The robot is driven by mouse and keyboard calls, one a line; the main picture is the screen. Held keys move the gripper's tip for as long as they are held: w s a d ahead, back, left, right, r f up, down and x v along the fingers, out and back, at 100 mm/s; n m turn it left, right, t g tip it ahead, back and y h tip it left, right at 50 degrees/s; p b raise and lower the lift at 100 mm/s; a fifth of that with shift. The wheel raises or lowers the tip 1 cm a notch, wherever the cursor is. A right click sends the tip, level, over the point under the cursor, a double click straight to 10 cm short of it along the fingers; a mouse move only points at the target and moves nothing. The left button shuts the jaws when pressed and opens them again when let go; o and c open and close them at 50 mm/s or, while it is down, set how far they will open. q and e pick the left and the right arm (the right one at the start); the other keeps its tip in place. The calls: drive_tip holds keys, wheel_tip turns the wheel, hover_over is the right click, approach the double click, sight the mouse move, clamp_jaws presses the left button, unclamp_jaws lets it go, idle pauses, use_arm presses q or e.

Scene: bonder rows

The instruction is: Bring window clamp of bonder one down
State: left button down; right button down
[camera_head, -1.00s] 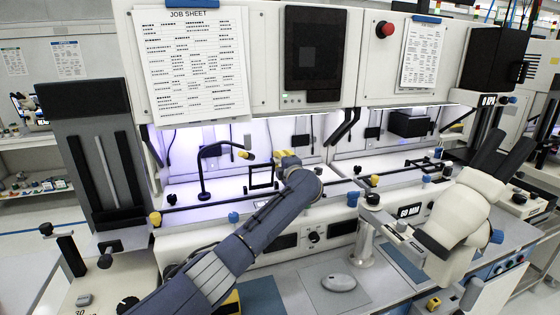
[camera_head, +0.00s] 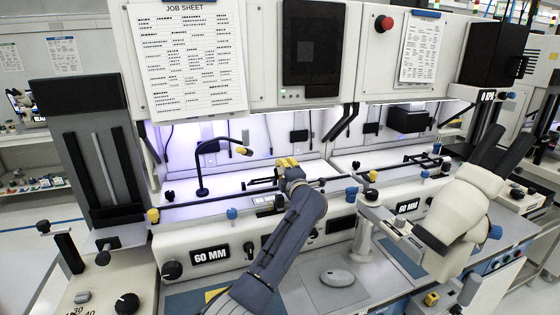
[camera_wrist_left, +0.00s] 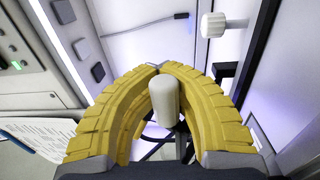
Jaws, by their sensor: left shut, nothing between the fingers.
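The window clamp (camera_head: 262,183) is a thin black frame in the lit left bay. It now shows low and nearly flat, as dark bars just left of my left gripper (camera_head: 287,162). My left gripper has yellow fingers and is shut and empty, above the bay's front rail. In the left wrist view the fingertips (camera_wrist_left: 158,67) meet. A pale rounded peg (camera_wrist_left: 165,100) shows in the gap between the curved fingers; I cannot tell whether it touches them. Part of the clamp is hidden by my gripper and arm. My right gripper is not in view.
A black gooseneck lamp (camera_head: 202,170) stands left of the clamp. A long black rail (camera_head: 215,200) with coloured knobs crosses the bay front. A cream microscope (camera_head: 465,205) stands at right. A white knob (camera_wrist_left: 212,25) shows in the left wrist view.

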use_arm(q)
drive_tip(key=shift+s+d+r, duration=0.2)
drive_tip(key=shift+s+d, duration=0.35)
drive_tip(key=c, duration=1.9)
unclamp_jaws()
drive_tip(key=shift+s+r, duration=0.2)
drive_tip(key=shift+s, duration=0.15)
drive_tip(key=shift+o, duration=1.3)
drive_tip(key=shift+w, duration=0.1)
drive_tip(key=o, duration=0.4)
drive_tip(key=shift+f, duration=0.1)
drive_tip(key=shift+o, duration=0.2)
drive_tip(key=shift+f, duration=0.1)
wheel_tip(320, 180, up, 10)
drive_tip(key=shift+a, duration=0.15)
